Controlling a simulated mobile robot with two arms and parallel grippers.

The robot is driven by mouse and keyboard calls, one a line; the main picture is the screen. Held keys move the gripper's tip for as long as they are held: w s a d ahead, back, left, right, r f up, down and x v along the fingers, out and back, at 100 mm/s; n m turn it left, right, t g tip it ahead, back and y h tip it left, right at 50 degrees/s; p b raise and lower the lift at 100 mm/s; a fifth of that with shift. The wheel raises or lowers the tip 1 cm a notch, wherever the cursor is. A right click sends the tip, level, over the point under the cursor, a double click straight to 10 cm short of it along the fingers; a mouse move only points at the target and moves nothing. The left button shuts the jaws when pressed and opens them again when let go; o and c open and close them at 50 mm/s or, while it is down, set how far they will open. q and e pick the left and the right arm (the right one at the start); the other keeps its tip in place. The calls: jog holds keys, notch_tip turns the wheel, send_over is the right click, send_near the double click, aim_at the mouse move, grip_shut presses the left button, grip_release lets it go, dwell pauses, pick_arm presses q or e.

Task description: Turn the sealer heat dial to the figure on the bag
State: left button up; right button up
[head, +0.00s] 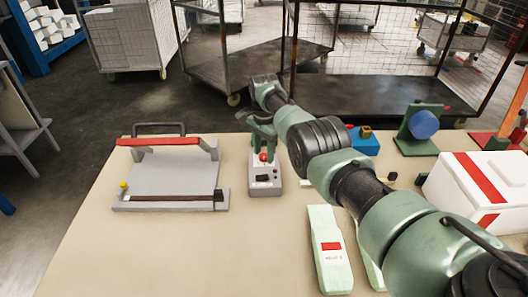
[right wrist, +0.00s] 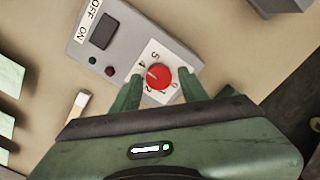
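The grey control box (head: 265,187) with a red dial (head: 263,157) stands beside the flat sealer (head: 175,172). My right gripper (head: 262,138) is above the box. In the right wrist view its fingers (right wrist: 160,76) are open on either side of the red dial (right wrist: 159,77), with gaps between. White dial-plate figures 0, 1, 2, 4 and 5 show; the place of 3 is by the left finger. The pointer's exact setting is hard to tell. A pale green bag (head: 325,225) has a red label and small print resembling "HEAT 3". My left gripper is out of view.
A white box with red stripes (head: 480,190), a blue block (head: 365,143) and a green stand with a blue disc (head: 420,128) are on the right of the table. My right arm partly covers another pale bag. The table's front left (head: 150,255) is clear.

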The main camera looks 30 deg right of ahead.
aim_at(264, 155)
dwell(0.3)
jog(key=shift+r+p, duration=0.3)
jog(key=shift+r, duration=3.55)
